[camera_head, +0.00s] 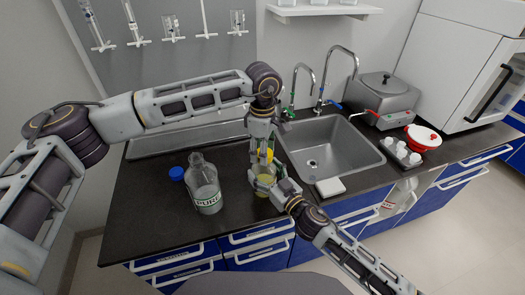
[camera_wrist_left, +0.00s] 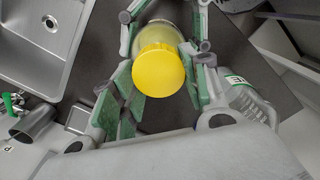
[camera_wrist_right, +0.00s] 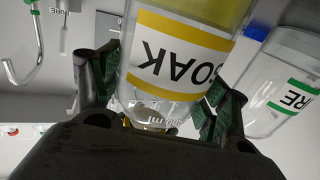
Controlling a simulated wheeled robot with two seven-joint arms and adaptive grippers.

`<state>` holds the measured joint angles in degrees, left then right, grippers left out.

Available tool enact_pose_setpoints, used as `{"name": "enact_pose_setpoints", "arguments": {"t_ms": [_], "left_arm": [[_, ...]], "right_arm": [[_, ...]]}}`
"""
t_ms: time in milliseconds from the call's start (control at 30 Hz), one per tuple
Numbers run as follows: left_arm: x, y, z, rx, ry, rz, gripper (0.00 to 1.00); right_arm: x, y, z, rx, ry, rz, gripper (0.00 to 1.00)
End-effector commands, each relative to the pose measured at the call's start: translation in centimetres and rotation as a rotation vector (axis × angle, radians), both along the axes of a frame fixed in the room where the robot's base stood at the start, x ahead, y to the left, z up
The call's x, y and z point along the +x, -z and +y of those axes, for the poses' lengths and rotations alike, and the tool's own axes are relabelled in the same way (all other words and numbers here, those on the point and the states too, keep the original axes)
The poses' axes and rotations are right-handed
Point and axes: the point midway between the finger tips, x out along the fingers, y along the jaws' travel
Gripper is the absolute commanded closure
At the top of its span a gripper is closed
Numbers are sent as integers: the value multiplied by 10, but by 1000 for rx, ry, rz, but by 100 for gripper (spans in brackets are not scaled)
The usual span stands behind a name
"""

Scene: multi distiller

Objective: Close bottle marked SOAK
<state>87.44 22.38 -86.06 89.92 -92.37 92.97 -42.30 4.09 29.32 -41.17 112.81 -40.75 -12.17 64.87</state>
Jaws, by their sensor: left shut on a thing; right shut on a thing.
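The clear bottle marked SOAK (camera_wrist_right: 178,65), with a yellow-bordered label, stands near the counter's front in the head view (camera_head: 264,183). My right gripper (camera_head: 270,187) is shut on its body from the right, with fingers on both sides in the right wrist view (camera_wrist_right: 160,95). The yellow cap (camera_wrist_left: 158,70) is between the fingers of my left gripper (camera_wrist_left: 155,85), which is shut on it. In the head view the cap (camera_head: 267,154) is above the bottle, roughly over its mouth. Whether cap and neck touch is hidden.
A clear bottle labelled PURE (camera_head: 205,188) stands close on the left, with a blue cap (camera_head: 177,174) beside it. The sink (camera_head: 330,150) lies to the right, with a white block (camera_head: 330,187) at its front edge. The dark counter (camera_head: 145,215) is free at the left.

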Motion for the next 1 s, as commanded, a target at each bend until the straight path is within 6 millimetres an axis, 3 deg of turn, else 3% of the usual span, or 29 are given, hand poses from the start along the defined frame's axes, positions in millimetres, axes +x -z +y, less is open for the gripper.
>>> {"name": "enact_pose_setpoints", "arguments": {"t_ms": [1000], "left_arm": [[4,0,-2,1,794,0,65]], "right_arm": [[0,1,-1,-1,2,2,92]]}}
